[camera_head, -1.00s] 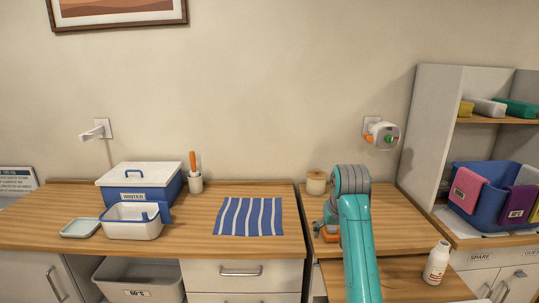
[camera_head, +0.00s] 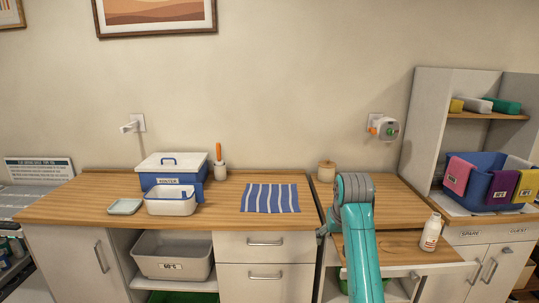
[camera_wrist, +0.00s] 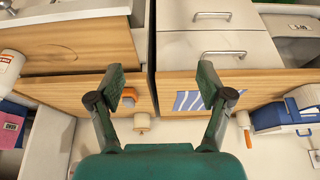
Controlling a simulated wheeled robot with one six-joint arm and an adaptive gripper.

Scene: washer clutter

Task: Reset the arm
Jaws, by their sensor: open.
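My teal arm (camera_head: 362,240) rises in front of the right counter in the head view, with its grey elbow joint at the top. My gripper (camera_wrist: 168,92) shows in the wrist view with its two dark fingers spread wide and nothing between them. The wrist view looks on the scene upside down, with the counter edges and drawer fronts above the fingers. In the head view the gripper is mostly hidden beside and behind the arm.
A striped cloth (camera_head: 270,198) lies on the left counter near a blue-and-white box (camera_head: 172,172), a small white-and-blue bin (camera_head: 171,205) and a green dish (camera_head: 125,207). A white bottle (camera_head: 431,232) stands right of my arm. A shelf unit (camera_head: 424,120) with a blue bin stands at right.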

